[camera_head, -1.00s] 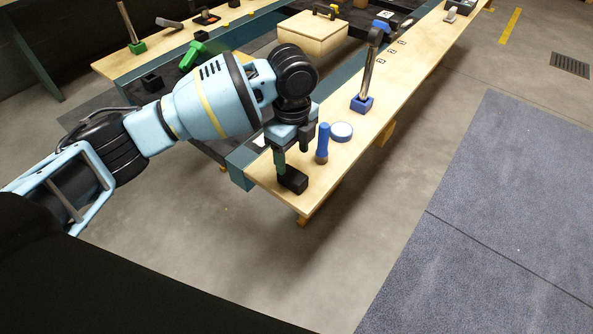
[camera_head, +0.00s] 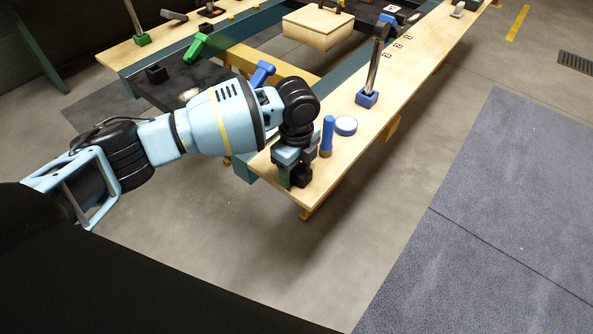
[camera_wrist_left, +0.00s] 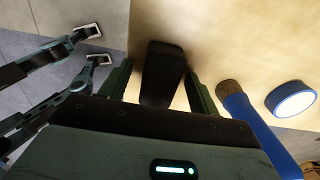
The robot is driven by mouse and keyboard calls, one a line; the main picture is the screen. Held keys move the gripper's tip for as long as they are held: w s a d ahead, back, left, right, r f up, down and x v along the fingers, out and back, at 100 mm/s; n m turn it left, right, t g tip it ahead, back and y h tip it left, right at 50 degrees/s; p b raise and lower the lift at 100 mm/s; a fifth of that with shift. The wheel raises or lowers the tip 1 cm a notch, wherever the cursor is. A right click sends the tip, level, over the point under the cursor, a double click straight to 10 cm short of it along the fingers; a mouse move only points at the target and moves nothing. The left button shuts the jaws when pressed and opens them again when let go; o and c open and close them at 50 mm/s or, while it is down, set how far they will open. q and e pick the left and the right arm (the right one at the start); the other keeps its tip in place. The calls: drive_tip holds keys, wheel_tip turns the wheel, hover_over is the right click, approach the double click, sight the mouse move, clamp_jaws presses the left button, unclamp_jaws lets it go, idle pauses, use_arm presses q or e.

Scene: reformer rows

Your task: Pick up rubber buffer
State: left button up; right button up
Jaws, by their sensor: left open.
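The rubber buffer, which I take to be the black block (camera_wrist_left: 162,72), lies on the near end of the wooden bench top. In the head view the buffer (camera_head: 303,178) is partly hidden by my gripper. My left gripper (camera_head: 293,180) is open and low over the bench end. In the left wrist view its two fingers (camera_wrist_left: 158,76) stand on either side of the block, with a gap visible on the right side. Whether the left finger touches the block is unclear. My right gripper does not show.
A blue-handled tool (camera_head: 327,134) stands close beside the gripper, with a round blue-and-white disc (camera_head: 346,125) behind it. Farther along the bench, a metal bar rises from a blue base (camera_head: 367,98). The bench edge is near the block.

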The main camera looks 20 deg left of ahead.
sight(295, 169)
use_arm(q)
drive_tip(key=c, duration=1.1)
drive_tip(key=shift+r, duration=0.1)
drive_tip(key=shift+r, duration=0.45)
drive_tip(key=r, duration=0.2)
drive_tip(key=shift+s+r, duration=0.35)
drive_tip(key=shift+s, duration=0.05)
drive_tip(key=shift+s+a+r+p, duration=0.2)
drive_tip(key=shift+s+p, duration=0.1)
drive_tip(key=shift+s, duration=2.25)
drive_tip(key=shift+s+a+r+p, duration=0.25)
drive_tip(key=shift+s+p, duration=0.1)
drive_tip(key=shift+s, duration=2.15)
drive_tip(key=shift+s+a+r+p, duration=0.2)
drive_tip(key=shift+s+p, duration=0.1)
drive_tip(key=shift+s, duration=2.25)
